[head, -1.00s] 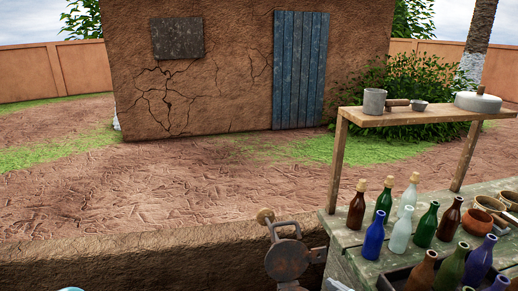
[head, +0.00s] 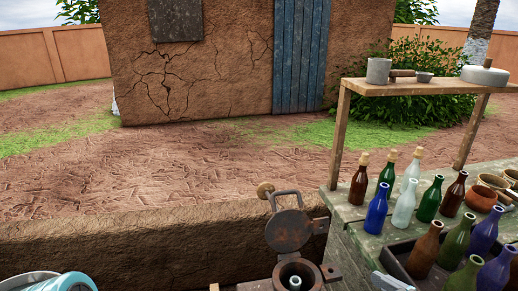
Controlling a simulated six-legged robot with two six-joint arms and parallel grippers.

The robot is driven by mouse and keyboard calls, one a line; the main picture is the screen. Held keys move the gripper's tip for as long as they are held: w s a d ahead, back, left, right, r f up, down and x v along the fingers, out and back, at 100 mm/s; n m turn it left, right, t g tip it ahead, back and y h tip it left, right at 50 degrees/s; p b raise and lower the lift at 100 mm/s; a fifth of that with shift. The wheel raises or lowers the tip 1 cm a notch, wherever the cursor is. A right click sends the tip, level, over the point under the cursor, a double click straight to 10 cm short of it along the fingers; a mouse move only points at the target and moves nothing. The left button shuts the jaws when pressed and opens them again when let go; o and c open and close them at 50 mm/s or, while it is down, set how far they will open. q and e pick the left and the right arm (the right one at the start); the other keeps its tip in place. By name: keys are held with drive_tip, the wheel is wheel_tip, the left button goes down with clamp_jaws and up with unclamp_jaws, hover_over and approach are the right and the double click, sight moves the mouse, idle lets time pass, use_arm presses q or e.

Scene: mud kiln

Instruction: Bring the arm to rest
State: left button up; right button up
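No arm of mine shows clearly in the head view. A pale grey angular piece (head: 392,283) juts in at the bottom edge, in front of the dark crate. It may be part of my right gripper, but its fingers cannot be made out. My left gripper is not in view. No held object can be seen.
A green worn table at right carries several bottles (head: 376,208), bowls (head: 481,198) and a dark crate (head: 397,262) of bottles. A wooden shelf (head: 425,87) stands over it. A rusty iron device (head: 288,232) with a raised round lid stands at bottom centre. A teal object (head: 66,283) is at bottom left.

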drive_tip(key=shift+d, duration=0.1)
drive_tip(key=a+f+m+g+p, duration=0.15)
drive_tip(key=f+g, duration=0.25)
drive_tip(key=f, duration=0.6)
drive_tip(key=a+f+m+g+p, duration=0.1)
drive_tip(key=a+f+m+g, duration=0.15)
drive_tip(key=f, duration=0.75)
drive_tip(key=s+a+f+m+g+h, duration=0.1)
drive_tip(key=s+f+g, duration=0.1)
drive_tip(key=s+f, duration=0.3)
drive_tip(key=s+a+f+m+g+h+p, duration=0.1)
drive_tip(key=s+f+m+g, duration=0.1)
drive_tip(key=s+f, duration=0.4)
wheel_tip(320, 180, down, 5)
drive_tip(key=shift+f+g, duration=0.2)
drive_tip(key=shift+g, duration=0.45)
